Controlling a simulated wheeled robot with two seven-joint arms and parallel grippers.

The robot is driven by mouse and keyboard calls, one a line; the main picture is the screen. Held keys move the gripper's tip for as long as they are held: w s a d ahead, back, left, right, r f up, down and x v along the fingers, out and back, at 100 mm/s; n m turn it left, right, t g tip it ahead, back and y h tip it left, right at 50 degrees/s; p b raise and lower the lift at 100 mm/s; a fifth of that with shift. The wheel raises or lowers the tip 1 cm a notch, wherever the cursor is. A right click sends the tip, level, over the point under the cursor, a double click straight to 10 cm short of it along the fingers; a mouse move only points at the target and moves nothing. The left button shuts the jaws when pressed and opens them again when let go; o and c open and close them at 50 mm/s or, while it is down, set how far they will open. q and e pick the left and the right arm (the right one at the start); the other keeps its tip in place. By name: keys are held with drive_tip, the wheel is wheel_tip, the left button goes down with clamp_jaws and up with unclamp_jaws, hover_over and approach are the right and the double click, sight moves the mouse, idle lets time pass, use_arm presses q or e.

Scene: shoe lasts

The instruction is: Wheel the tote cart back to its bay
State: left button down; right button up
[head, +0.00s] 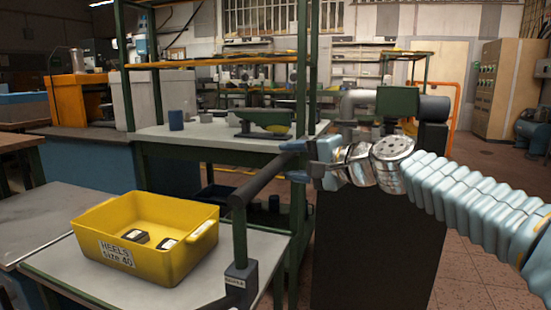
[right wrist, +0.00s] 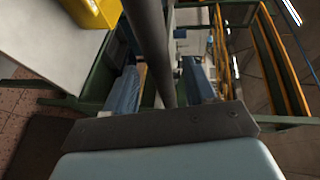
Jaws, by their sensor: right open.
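The tote cart has a grey top (head: 265,262) and carries a yellow tote (head: 150,262) labelled "HEELS SIZE 40", with a few small dark pieces inside. A dark handle bar (head: 268,178) rises on a post from the cart's near right corner. My right gripper (head: 301,163) is at the far end of this bar. In the right wrist view the bar (right wrist: 150,40) runs between the two blue fingers (right wrist: 160,82), which stand apart on either side. Contact with the bar cannot be told. My left gripper is out of view.
A green-framed workbench (head: 205,152) with a shelf above stands just behind the cart. Another grey table (head: 45,215) is close on its left. A dark cabinet-like block (head: 370,250) stands below my right arm. Tiled floor (head: 480,265) is open at the right.

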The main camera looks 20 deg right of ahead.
drive_tip(key=x, duration=0.5)
drive_tip(key=shift+w+p, duration=0.1)
drive_tip(key=shift+p, duration=0.2)
drive_tip(key=shift+c, duration=0.2)
clamp_jaws()
